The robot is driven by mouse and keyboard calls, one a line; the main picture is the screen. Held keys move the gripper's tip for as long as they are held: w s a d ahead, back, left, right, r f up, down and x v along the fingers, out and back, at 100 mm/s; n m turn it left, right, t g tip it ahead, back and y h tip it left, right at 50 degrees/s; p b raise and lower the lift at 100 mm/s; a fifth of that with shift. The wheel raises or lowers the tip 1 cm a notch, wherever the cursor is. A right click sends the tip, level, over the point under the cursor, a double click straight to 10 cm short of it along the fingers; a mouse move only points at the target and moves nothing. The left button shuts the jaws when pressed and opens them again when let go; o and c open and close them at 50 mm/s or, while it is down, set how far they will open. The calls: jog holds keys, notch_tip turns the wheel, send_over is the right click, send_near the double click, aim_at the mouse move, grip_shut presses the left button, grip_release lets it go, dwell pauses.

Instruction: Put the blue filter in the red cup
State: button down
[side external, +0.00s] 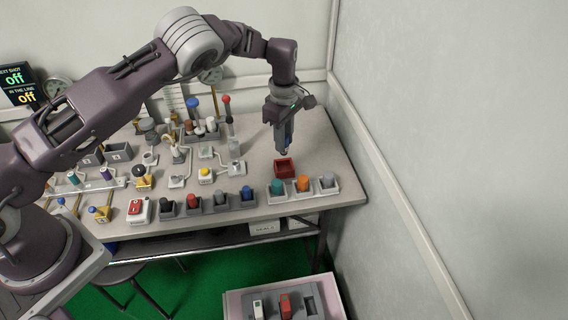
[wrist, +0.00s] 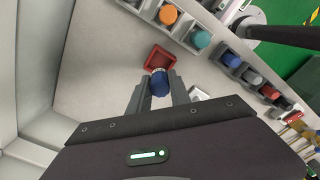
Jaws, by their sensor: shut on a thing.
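The red cup (side external: 285,167) is a small square open tray on the table, near the right end. In the wrist view the red cup (wrist: 158,60) lies just beyond my fingertips. My gripper (wrist: 158,88) is shut on the blue filter (wrist: 159,84), a short blue cylinder with a pale ring at its far end. In the side view my gripper (side external: 284,150) points down just behind and above the red cup. In the wrist view the filter's far end overlaps the cup's near edge. I cannot tell whether it touches the cup.
Grey holders with teal (side external: 277,187), orange (side external: 302,184) and grey (side external: 327,181) pieces stand in front of the cup. More holders, with a blue piece (side external: 247,193) among them, run left. The table's right end (side external: 340,170) is clear, with a wall beyond.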

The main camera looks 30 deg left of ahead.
notch_tip(320, 180, down, 6)
jog(key=shift+f, duration=0.25)
jog(key=shift+f, duration=0.1)
jog(key=c, duration=1.2)
grip_release()
notch_tip(320, 180, up, 12)
jog(key=shift+r, duration=0.1)
jog(key=shift+r, duration=0.15)
